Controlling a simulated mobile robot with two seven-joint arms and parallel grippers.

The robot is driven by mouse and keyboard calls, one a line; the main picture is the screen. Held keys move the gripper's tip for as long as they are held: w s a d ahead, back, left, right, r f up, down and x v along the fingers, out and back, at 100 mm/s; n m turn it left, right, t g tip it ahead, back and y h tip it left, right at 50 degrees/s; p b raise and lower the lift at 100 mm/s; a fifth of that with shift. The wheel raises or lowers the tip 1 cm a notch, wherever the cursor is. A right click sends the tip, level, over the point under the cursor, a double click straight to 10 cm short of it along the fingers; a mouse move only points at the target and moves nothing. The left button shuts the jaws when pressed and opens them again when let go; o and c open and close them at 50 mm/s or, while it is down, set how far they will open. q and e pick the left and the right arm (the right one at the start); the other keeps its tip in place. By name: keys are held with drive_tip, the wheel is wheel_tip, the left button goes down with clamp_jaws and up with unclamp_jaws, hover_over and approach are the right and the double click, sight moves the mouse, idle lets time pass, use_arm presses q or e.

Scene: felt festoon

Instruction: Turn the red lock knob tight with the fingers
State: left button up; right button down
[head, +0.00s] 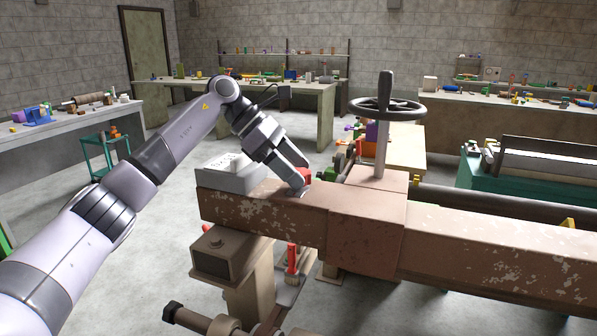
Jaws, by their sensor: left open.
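My left arm comes in from the left, and its gripper (297,183) points down to the right, low over the brown beam of the machine. Its fingers are open. A small red part (305,174), which looks like the red lock knob, shows right behind the fingertips and is partly hidden by them. I cannot tell whether the fingers touch it or stand around it. My right gripper is out of view.
A worn brown beam (480,245) runs across the right, with a handwheel (388,107) on a post above it. A grey box (232,176) sits left of the gripper. Workbenches (325,100) line the back. Open floor (150,250) lies at left.

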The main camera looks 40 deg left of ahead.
use_arm(q)
drive_tip(key=v, duration=0.6)
idle(0.5)
